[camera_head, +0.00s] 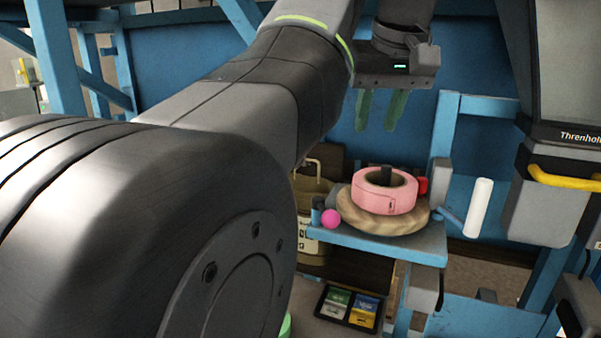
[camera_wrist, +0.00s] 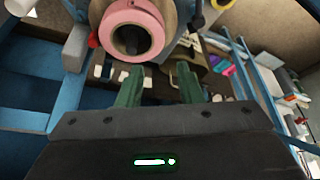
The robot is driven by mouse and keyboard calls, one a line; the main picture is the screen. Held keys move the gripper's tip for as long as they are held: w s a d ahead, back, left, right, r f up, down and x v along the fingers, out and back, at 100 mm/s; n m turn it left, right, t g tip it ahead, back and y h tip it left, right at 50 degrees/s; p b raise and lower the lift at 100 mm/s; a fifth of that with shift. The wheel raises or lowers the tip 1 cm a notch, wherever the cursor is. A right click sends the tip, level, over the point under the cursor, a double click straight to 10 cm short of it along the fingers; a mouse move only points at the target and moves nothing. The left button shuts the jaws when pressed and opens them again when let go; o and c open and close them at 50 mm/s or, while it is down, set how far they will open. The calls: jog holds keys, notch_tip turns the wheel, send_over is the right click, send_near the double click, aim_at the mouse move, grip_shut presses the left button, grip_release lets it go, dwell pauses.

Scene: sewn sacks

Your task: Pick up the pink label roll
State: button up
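The pink label roll (camera_head: 384,191) lies flat on a round tan wooden disc on a small blue shelf. A dark post shows in its centre hole. In the wrist view the pink label roll (camera_wrist: 132,30) is at the top, beyond the fingers and a little left of them. My gripper (camera_head: 382,126) hangs above the shelf, with its green fingers pointing down and clear of the roll. In the wrist view my gripper (camera_wrist: 157,84) has its two green fingers apart with nothing between them.
The blue shelf (camera_head: 380,245) also carries a pink ball (camera_head: 331,217) and a small red thing (camera_head: 422,186) beside the roll. A white cylinder (camera_head: 478,207) stands to the right. A blue upright (camera_head: 443,130) rises close behind the shelf. A dark tray (camera_head: 349,308) sits below.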

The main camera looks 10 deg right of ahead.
send_over(361, 180)
jog(key=s, duration=0.3)
jog(key=f, duration=0.7)
jog(key=shift+w+a+f+b, duration=0.1)
jog(key=shift+a+f+b, duration=0.15)
jog(key=shift+f+b, duration=0.1)
jog(key=x, duration=0.5)
jog(key=shift+w+d, duration=0.1)
jog(key=shift+d, duration=0.1)
jog(key=shift+c, duration=0.4)
grip_shut()
